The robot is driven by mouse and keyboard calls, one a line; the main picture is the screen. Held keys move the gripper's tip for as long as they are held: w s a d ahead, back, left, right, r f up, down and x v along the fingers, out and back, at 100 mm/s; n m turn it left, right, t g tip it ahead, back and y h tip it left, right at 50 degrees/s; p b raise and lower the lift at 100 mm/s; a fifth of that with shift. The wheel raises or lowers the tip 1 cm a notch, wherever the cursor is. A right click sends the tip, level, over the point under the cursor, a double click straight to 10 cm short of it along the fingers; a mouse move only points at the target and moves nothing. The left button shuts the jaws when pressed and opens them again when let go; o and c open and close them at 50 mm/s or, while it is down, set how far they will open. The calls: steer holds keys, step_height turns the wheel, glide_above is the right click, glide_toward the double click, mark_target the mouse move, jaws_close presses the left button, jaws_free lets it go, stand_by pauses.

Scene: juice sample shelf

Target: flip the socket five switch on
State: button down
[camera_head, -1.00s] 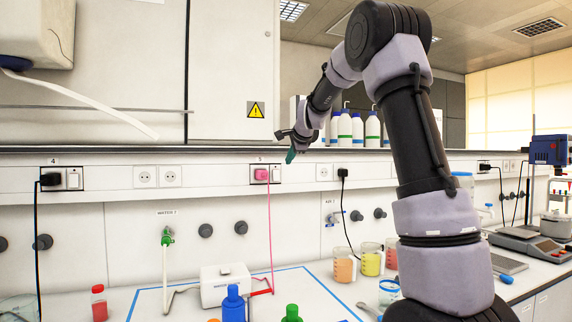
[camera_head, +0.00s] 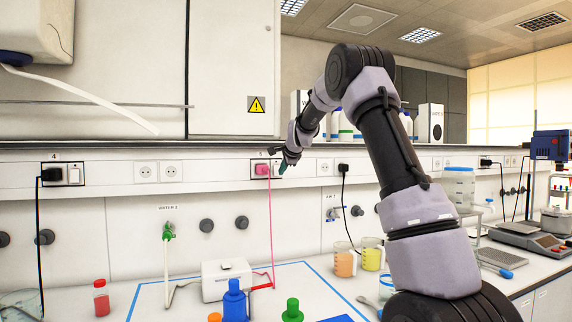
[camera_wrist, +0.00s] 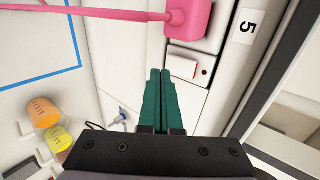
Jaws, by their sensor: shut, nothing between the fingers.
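The socket five (camera_head: 266,169) is on the wall strip in the head view, with a pink plug (camera_head: 261,169) and cord in its left part. In the wrist view the pink plug (camera_wrist: 187,22) sits beside the "5" label (camera_wrist: 248,26). The switch (camera_wrist: 190,66) is a white rocker with a small red mark, next to the plug. My gripper (camera_wrist: 160,75) has its green fingertips together and empty, just beside the switch in the wrist picture; I cannot tell whether they touch it. In the head view my gripper (camera_head: 282,168) is at the right side of the socket and partly hides the switch.
Socket four (camera_head: 62,175) with a black plug is at the far left. A white box (camera_head: 226,280), bottles and beakers (camera_head: 345,260) stand on the bench below. An upper shelf edge (camera_head: 200,146) runs above the sockets.

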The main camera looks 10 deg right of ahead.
mark_target(277, 169)
steer(key=shift+w+a+f, duration=0.1)
steer(key=shift+w+a, duration=0.1)
steer(key=shift+w, duration=1.3)
steer(key=shift+w+f, duration=0.1)
steer(key=shift+w, duration=0.05)
steer(key=shift+r, duration=0.95)
